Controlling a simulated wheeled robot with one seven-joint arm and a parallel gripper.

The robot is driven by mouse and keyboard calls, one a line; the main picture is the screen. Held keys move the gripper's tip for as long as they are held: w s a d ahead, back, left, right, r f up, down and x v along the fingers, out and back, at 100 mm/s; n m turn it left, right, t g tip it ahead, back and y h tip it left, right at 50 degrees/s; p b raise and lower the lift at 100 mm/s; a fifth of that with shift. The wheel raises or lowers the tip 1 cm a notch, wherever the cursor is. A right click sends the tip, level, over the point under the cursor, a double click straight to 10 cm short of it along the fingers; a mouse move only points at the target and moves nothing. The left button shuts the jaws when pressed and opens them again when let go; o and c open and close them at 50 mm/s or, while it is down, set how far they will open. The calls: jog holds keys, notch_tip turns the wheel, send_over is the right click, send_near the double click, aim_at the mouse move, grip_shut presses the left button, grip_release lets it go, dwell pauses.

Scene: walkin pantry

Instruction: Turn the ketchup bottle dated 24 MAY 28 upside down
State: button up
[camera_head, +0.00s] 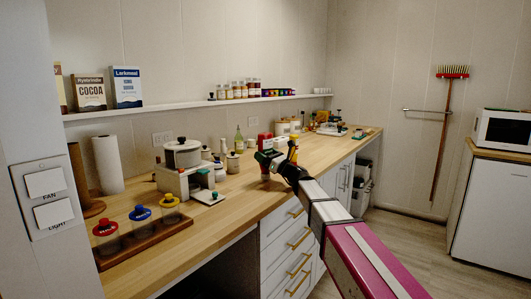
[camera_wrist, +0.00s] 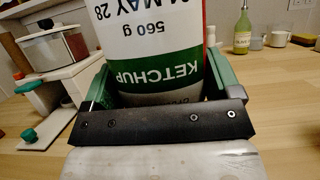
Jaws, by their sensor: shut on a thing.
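The ketchup bottle (camera_wrist: 155,45) fills the top middle of the wrist view. It is white with a green band, and red shows at its right edge. The printing "KETCHUP", "560 g" and "MAY 28" stands upside down while the counter scene behind is upright, so the bottle looks inverted. The day number is cut off at the frame's edge. My gripper (camera_wrist: 155,90) is shut on the bottle, with green fingers on both sides. In the head view my gripper (camera_head: 268,158) is over the counter's front part. The bottle's ends are hidden in the wrist view; I cannot tell whether it touches the counter.
A yellow-green bottle (camera_wrist: 243,32) and small jars are behind. Three colored-lid jars (camera_head: 140,222) stand on a board at the front left.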

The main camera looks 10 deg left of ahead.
jog(key=shift+f, duration=0.5)
dwell(0.8)
jog(key=o, duration=1.2)
jog(key=shift+c, duration=0.2)
jog(key=v, duration=0.7)
jog(key=shift+s+d+f, duration=0.15)
jog(key=shift+d, duration=0.05)
